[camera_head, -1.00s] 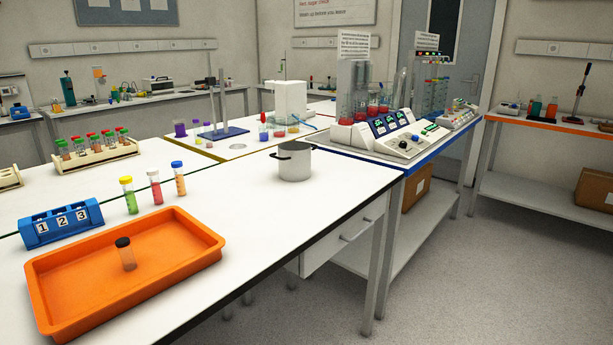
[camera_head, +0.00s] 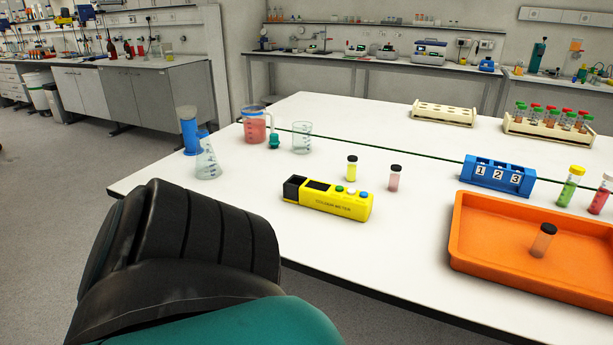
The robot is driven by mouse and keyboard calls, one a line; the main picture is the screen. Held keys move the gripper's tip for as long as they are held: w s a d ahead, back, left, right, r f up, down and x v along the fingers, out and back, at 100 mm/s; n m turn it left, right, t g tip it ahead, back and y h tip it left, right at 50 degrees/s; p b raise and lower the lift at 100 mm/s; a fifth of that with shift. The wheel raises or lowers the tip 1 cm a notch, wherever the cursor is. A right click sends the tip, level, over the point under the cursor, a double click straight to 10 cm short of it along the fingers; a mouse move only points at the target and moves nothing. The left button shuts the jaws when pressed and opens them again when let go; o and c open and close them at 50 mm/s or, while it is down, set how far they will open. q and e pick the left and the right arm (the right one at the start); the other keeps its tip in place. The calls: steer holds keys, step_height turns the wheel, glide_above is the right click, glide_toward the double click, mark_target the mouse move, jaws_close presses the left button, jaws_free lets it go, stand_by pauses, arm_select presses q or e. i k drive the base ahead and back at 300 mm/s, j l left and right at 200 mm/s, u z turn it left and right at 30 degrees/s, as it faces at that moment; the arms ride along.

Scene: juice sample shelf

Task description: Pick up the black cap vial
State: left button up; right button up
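A clear vial with a black cap (camera_head: 543,240) stands in the orange tray (camera_head: 462,232) at the right; its contents look pale brownish. Two more black-capped vials stand on the white table: a yellow one (camera_head: 351,168) and a pink one (camera_head: 394,178), beside the yellow colorimeter (camera_head: 328,199). A black and teal part of my own arm fills the lower left. No fingertips of either gripper show.
A blue numbered rack (camera_head: 498,176) stands behind the tray, with green (camera_head: 570,187) and red (camera_head: 600,194) vials to its right. Glassware, including a red-filled beaker (camera_head: 255,125), stands at the table's left end. The table front between colorimeter and tray is clear.

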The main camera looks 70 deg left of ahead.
mark_target(351, 163)
steer(key=u, duration=2.05)
